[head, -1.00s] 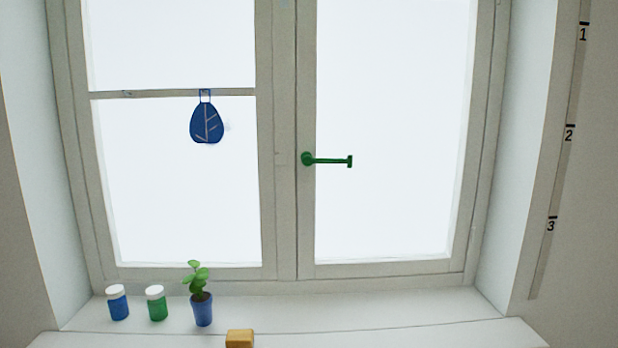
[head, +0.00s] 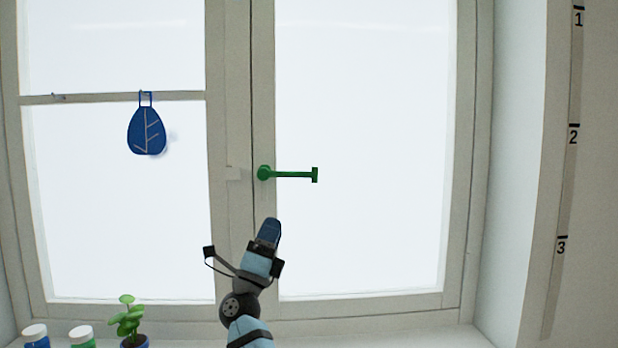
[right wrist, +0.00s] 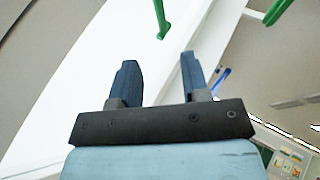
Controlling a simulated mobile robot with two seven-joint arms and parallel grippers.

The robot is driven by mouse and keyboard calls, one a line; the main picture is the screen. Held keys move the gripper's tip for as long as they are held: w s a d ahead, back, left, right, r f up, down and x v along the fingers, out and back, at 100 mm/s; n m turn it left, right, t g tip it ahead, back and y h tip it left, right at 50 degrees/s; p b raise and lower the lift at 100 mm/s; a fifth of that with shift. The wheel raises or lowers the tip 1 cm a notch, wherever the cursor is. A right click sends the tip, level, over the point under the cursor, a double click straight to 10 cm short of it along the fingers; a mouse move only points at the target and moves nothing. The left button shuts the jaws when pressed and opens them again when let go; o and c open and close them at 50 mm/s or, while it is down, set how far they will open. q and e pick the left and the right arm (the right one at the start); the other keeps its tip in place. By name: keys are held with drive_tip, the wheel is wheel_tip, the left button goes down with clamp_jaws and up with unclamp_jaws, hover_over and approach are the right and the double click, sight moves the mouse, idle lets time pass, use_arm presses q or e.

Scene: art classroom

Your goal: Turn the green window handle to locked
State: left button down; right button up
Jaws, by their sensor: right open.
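The green window handle (head: 292,175) is on the frame of the right window sash. Its lever points horizontally to the right from a round base, ending in a small crosspiece. My right gripper (head: 270,228) is raised in front of the window, below the handle in the head view, apart from it. In the right wrist view, my right gripper (right wrist: 158,80) shows two dark blue fingers, spread apart with nothing between them. A green bar, seemingly part of the handle (right wrist: 160,20), shows beyond the fingertips. My left gripper is not in view.
A blue leaf-shaped ornament (head: 147,130) hangs from the left sash's crossbar. A potted plant (head: 127,320), a green jar (head: 82,337) and a blue jar (head: 36,336) stand on the sill at lower left. A numbered strip (head: 567,190) runs down the right wall.

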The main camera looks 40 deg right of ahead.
sight(297, 174)
drive_tip(key=p+x, duration=0.2)
drive_tip(key=x, duration=1.1)
drive_tip(key=shift+s+d+r, duration=0.1)
drive_tip(key=shift+d+r, duration=0.05)
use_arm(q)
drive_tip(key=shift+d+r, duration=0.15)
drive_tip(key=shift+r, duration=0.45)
use_arm(e)
drive_tip(key=shift+w+d+r, duration=0.2)
drive_tip(key=shift+d+r, duration=0.2)
clamp_jaws()
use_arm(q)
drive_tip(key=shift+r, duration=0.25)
